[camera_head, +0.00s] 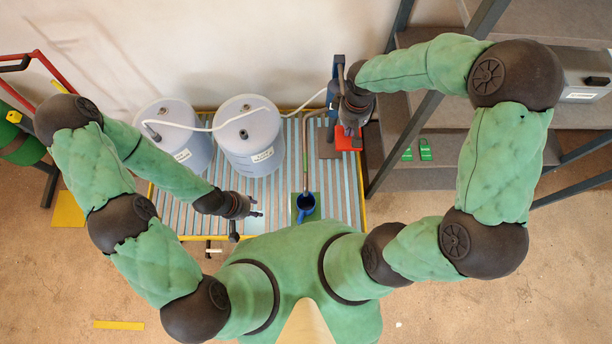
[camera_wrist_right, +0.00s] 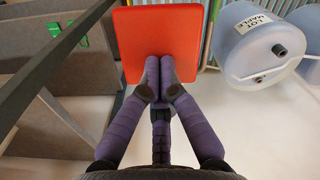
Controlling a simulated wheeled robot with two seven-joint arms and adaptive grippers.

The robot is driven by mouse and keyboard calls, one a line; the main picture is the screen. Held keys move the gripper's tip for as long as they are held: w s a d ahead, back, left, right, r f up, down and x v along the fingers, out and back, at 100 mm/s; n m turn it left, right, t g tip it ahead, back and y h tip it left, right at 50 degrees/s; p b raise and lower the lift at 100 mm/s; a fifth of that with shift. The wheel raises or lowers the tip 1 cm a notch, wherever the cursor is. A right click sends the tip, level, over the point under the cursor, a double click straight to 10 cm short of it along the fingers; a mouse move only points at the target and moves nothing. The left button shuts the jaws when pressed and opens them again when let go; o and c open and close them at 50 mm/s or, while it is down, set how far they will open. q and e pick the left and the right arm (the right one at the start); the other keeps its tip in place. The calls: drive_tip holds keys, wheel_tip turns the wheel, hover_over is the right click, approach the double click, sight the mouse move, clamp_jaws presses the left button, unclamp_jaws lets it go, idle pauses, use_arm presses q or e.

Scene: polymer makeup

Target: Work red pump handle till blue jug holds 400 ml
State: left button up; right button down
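The blue jug (camera_head: 305,203) stands on a green patch near the front of the striped deck, below the grey spout pipe (camera_head: 306,152); its level is too small to read. The blue pump (camera_head: 337,66) stands at the back right, partly hidden by my right arm. A red square plate (camera_head: 347,140), seemingly the pump handle, shows below my right gripper (camera_head: 351,125). In the right wrist view the gripper's fingertips are together against or just before the red plate (camera_wrist_right: 186,26); contact is unclear. My left gripper (camera_head: 248,222) hangs empty left of the jug, fingers apart.
Two pale drums (camera_head: 247,132) with a white hose stand on the deck (camera_head: 345,190) at the back left. Grey steps (camera_head: 435,178) and a dark frame post rise right of the pump. A red-railed cart stands far left. The deck around the jug is mostly clear.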

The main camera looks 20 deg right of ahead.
drive_tip(key=shift+r+p, duration=2.15)
drive_tip(key=shift+r, duration=0.9)
drive_tip(key=shift+f, duration=0.1)
